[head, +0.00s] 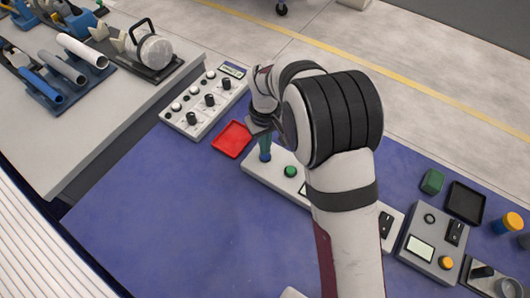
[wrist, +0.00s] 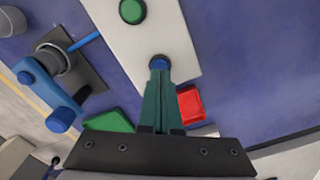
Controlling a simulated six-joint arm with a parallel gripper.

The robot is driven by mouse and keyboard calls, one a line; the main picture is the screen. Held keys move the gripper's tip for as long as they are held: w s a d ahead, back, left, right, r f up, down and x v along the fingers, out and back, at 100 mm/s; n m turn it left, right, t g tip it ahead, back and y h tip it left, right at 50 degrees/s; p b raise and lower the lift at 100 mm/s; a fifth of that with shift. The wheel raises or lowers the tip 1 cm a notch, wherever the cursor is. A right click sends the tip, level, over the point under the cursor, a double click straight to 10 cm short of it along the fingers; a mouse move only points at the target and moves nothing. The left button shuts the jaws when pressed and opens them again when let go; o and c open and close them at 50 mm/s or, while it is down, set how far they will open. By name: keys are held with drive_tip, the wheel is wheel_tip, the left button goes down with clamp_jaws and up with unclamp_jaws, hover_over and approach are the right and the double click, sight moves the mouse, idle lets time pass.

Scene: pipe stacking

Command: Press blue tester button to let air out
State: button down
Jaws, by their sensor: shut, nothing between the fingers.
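The blue button (wrist: 159,61) sits near one end of the light tester panel (wrist: 165,30). It also shows in the head view (head: 265,157), just under my fingertips. A green button (wrist: 132,11) is farther along the same panel, and it appears in the head view too (head: 290,171). My gripper (wrist: 160,70) is shut and empty, with its teal fingers pointing down at the blue button. The tips (head: 265,151) cover part of the button and are at it or very close above. I cannot tell whether it is pressed in.
A red tray (head: 232,139) lies beside the panel's end, with a grey knob box (head: 205,101) beyond it. A grey box with a screen and yellow button (head: 432,242), a green block (head: 432,181) and a black tray (head: 466,203) are at the right. The blue mat (head: 190,225) in front is clear.

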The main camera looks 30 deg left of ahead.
drive_tip(key=shift+f, duration=1.05)
idle(0.4)
wheel_tip(320, 180, up, 7)
drive_tip(key=shift+f, duration=0.1)
idle(0.5)
idle(0.5)
drive_tip(key=shift+d+r, duration=0.1)
drive_tip(key=shift+r, duration=0.1)
drive_tip(key=s+d+r+m, duration=0.2)
drive_tip(key=d+r+m, duration=0.2)
drive_tip(key=d, duration=0.4)
drive_tip(key=s+d+r+m+y, duration=0.1)
drive_tip(key=s+d+r+m, duration=0.2)
drive_tip(key=d, duration=0.4)
drive_tip(key=s+d+r+m, duration=0.2)
drive_tip(key=d+r+m, duration=0.2)
drive_tip(key=d, duration=0.4)
drive_tip(key=s+d+m, duration=0.6)
drive_tip(key=s, duration=0.5)
drive_tip(key=shift+d+f+m+y, duration=0.2)
drive_tip(key=shift+f+m+y, duration=0.1)
drive_tip(key=shift+f+y, duration=0.1)
